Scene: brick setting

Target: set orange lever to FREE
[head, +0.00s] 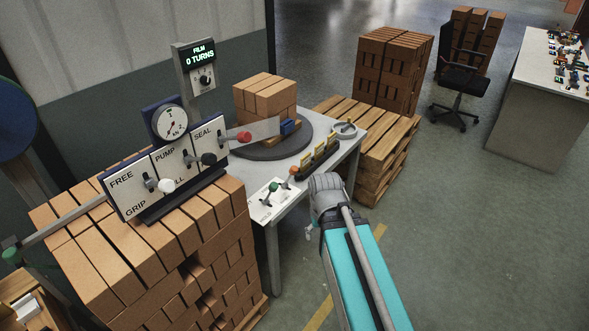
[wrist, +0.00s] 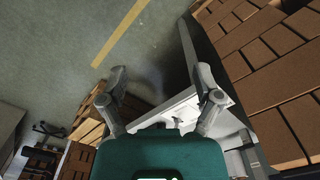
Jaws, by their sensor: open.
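A small white plate (head: 267,203) lies on the front left of the grey table, with a green-knobbed lever (head: 272,187) and an orange-red-knobbed lever (head: 293,171). A tilted white panel (head: 127,190) on the brick stack reads FREE at top and GRIP at bottom beside a white-knobbed lever (head: 165,185). Its PUMP lever (head: 208,159) has a black knob, and its SEAL lever (head: 244,136) a red one. My gripper (wrist: 162,82) is open and empty; in the head view it is just right of the small plate, apart from the levers, its fingertips unclear.
A round turntable (head: 255,150) carries bricks at the back of the table (head: 275,222). A yellow-topped rack (head: 318,157) stands close to the orange-red knob. A brick stack (head: 170,245) stands in front left, a pallet (head: 385,150) behind right.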

